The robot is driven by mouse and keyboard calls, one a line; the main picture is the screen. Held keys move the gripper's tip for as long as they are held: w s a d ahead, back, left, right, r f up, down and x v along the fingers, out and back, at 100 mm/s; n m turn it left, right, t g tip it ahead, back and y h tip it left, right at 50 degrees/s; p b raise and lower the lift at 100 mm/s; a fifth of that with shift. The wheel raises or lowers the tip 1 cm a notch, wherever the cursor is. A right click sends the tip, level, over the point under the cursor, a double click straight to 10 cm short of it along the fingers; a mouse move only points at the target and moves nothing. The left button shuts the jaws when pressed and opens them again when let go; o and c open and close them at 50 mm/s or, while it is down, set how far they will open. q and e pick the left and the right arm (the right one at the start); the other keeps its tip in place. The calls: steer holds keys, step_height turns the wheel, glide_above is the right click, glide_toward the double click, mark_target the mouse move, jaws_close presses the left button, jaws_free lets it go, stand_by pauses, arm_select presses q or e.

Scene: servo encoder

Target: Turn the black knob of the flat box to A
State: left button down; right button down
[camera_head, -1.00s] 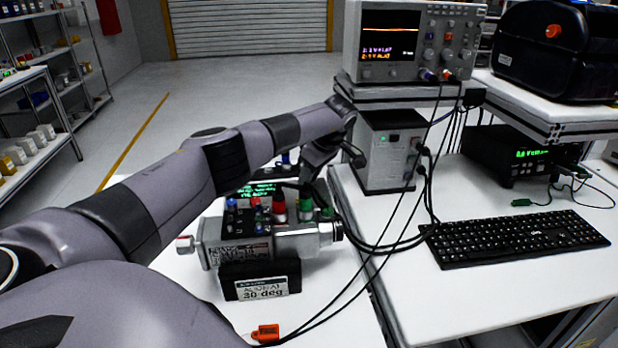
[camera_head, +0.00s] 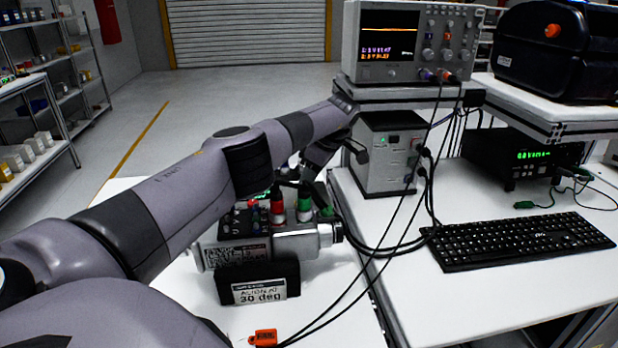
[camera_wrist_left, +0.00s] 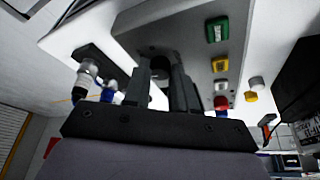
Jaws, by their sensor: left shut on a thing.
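In the left wrist view, the flat box (camera_wrist_left: 200,37) is a pale grey panel with green, yellow, white and red buttons along one side. Its black knob (camera_wrist_left: 161,62) shows between the fingers of my left gripper (camera_wrist_left: 162,68), which are shut on it. The knob's pointer and the A mark cannot be made out. In the head view my left gripper (camera_head: 308,176) reaches down behind the metal servo unit (camera_head: 295,243); my arm hides most of the flat box there. My right gripper is in neither current view.
A black block with a "30 deg" label (camera_head: 260,291) stands before the servo unit. Red and green posts (camera_head: 304,205) rise close to my gripper. Black cables (camera_head: 385,270) cross the table. A keyboard (camera_head: 520,240), a power box (camera_head: 388,152) and an oscilloscope (camera_head: 408,42) are right.

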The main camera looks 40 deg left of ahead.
arm_select(q)
steer(key=shift+r, duration=0.1)
steer(key=c, duration=0.9)
jaws_free()
steer(key=v, duration=0.7)
steer(key=shift+s, duration=0.1)
